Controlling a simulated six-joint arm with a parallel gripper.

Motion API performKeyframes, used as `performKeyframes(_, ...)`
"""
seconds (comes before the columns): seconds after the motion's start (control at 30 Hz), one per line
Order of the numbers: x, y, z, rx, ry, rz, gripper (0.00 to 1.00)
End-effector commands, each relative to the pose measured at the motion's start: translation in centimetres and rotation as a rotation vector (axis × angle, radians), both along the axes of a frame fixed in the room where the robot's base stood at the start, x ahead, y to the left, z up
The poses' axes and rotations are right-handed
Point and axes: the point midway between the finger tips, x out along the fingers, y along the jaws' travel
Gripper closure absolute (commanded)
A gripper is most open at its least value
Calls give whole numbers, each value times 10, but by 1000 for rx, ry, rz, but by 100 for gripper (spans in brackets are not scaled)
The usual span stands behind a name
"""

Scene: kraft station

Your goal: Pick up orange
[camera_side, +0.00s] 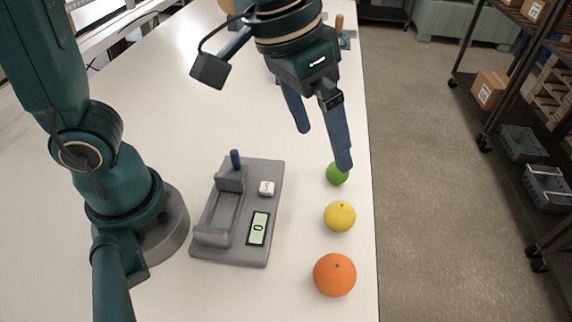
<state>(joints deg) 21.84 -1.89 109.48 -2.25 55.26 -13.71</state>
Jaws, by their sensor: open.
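The orange (335,274) rests on the white table near its right edge, at the front of a row of fruit. My gripper (325,152) is open and empty, with its two blue fingers pointing down. It is farther back than the orange and appears above the table. One fingertip overlaps the green fruit in the picture. I cannot tell from this view whether it touches it.
A yellow fruit (339,216) and a green fruit (337,174) stand behind the orange in a line. A grey device (205,249) with a small display sits to their left. The table edge (377,250) is close on the right. White tabletop behind the device is clear.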

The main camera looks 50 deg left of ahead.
Motion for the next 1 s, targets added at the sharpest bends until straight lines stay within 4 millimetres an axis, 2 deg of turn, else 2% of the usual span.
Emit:
performKeyframes(0.03, 1, -17, -11, 11, 39, -41, 0)
performKeyframes(0.2, -6, -63, -49, 54, 142, -159, 0)
performKeyframes(0.37, -24, -89, -81, 103, 214, -254, 0)
performKeyframes(0.53, -40, -97, -100, 139, 258, -307, 0)
performKeyframes(1.0, -42, -99, -147, 141, 256, -309, 0)
